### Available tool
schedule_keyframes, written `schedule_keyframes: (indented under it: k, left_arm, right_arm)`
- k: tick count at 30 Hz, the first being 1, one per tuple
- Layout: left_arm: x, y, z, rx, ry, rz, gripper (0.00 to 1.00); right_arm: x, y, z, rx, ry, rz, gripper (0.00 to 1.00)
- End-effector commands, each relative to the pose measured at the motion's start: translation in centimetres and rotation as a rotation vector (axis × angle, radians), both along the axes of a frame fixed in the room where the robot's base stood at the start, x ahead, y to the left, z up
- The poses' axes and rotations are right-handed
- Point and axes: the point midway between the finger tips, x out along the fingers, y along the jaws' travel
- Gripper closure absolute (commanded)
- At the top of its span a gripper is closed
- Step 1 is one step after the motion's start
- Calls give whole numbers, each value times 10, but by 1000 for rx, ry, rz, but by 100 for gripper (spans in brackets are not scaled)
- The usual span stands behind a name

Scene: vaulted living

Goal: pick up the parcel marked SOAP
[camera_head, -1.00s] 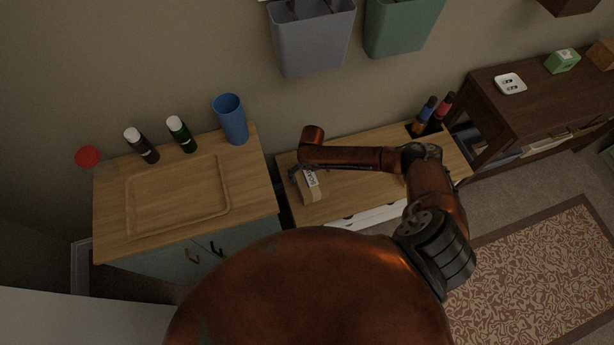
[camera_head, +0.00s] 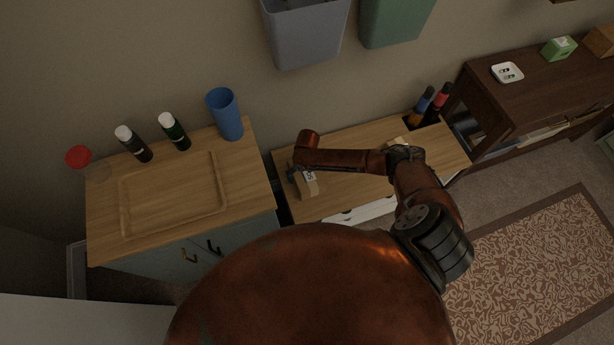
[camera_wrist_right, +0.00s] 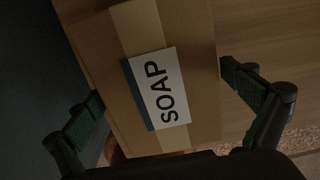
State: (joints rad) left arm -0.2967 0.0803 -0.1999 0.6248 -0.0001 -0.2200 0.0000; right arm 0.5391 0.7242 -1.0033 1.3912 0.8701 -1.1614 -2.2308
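The parcel marked SOAP is a brown cardboard box (camera_head: 308,188) with a white label, on the left end of the low wooden table. In the right wrist view the parcel (camera_wrist_right: 190,60) fills the middle, with its SOAP label readable. My right gripper (camera_head: 293,172) is at the parcel, mostly hidden under my arm in the head view. In the right wrist view the gripper (camera_wrist_right: 160,84) has its fingers spread, one on each side of the parcel, close to its sides; I cannot tell whether they touch. My left gripper is not in view.
The low table (camera_head: 350,188) also holds another brown item (camera_head: 397,142), partly behind my arm, and bottles (camera_head: 428,105) at its right end. A wooden cabinet (camera_head: 105,225) with a blue cup (camera_head: 226,115) stands left. A dark table (camera_head: 540,95) stands right. Bins hang on the wall above.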

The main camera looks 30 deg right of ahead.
Motion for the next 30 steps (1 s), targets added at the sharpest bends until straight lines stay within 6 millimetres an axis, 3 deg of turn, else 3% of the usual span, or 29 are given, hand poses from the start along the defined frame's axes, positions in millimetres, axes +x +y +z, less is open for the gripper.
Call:
schedule_keyframes:
  k: [21,30]
  left_arm:
    - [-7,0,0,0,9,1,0]
    - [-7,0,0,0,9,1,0]
  right_arm:
    - [1,0,1,0,-1,0,51]
    - [1,0,3,0,-1,0,51]
